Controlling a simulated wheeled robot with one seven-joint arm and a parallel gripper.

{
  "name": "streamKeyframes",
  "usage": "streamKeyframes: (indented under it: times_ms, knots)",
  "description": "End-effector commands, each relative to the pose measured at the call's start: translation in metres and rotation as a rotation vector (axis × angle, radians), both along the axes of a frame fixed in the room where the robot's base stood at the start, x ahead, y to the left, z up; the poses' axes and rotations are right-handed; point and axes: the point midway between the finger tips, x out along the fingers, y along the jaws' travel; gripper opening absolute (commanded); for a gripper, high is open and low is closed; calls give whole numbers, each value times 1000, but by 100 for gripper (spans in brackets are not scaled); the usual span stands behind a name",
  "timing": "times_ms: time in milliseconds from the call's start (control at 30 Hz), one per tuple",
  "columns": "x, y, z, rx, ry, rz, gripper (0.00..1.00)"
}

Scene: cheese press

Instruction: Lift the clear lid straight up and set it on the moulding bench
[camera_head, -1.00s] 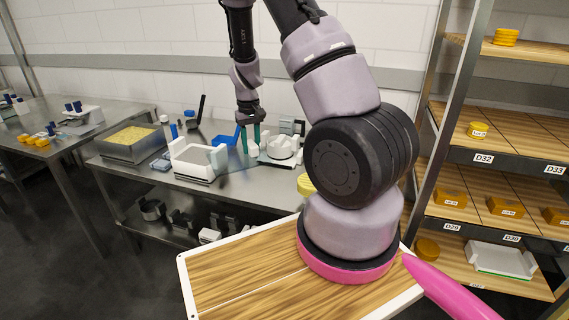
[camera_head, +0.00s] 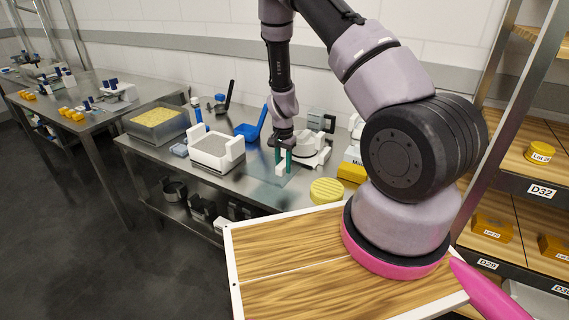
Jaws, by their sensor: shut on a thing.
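My gripper (camera_head: 284,158), with teal fingers, points down over the steel bench (camera_head: 180,160). It is shut on a small white upright part, which looks like the handle of the clear lid (camera_head: 262,169). The lid shows as a faint see-through pane below and left of the fingers, to the right of an open white box (camera_head: 216,148) with a grey inside. Its edges are hard to make out. I cannot tell whether the lid touches the bench top or hangs just above it.
A blue scoop (camera_head: 250,130) and a tray of yellow curd (camera_head: 155,118) are to the left. A yellow disc (camera_head: 326,190) and yellow box (camera_head: 352,168) are to the right. Shelves stand at the far right.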

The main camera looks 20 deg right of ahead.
Motion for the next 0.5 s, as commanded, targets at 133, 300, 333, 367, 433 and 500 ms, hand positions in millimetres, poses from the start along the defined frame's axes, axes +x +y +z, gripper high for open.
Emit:
streamKeyframes:
  times_ms: [133, 300, 333, 367, 433, 500]
  knots:
    - [0, -1, -14, -1, 1, -2, 0]
    - [-1, -1, -35, -1, 2, -2, 0]
    - [-1, -1, -38, -1, 2, -1, 0]
    - [0, -1, -41, 0, 1, -1, 0]
    - [0, -1, -47, 0, 1, -1, 0]
    - [0, -1, -52, -1, 1, -1, 0]
